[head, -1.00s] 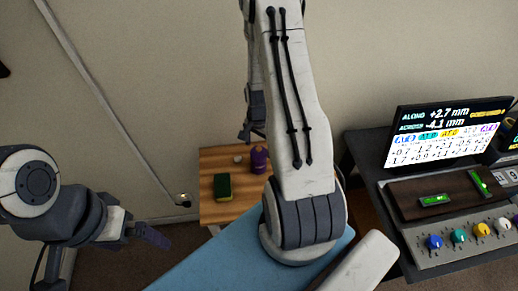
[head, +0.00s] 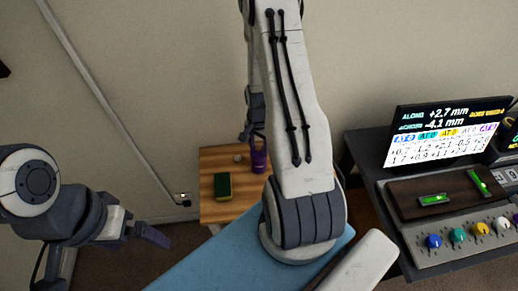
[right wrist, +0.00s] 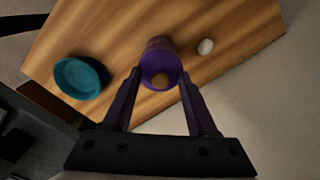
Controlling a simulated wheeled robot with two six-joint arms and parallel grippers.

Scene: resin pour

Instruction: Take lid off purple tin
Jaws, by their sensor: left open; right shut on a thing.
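The purple tin (head: 258,162) stands on the small wooden table in the head view. In the right wrist view, the tin (right wrist: 161,48) shows from above, with a round purple upper end and a tan round spot in its middle. My right gripper (right wrist: 161,72) is shut on this upper end, one finger on each side. I cannot tell the lid from the tin's body, or whether they are apart. My left gripper (head: 153,237) is open and empty at the lower left, well away from the table.
The right wrist view shows a teal round dish (right wrist: 80,77) left of the tin. A console with a screen (head: 450,131) stands at the right.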

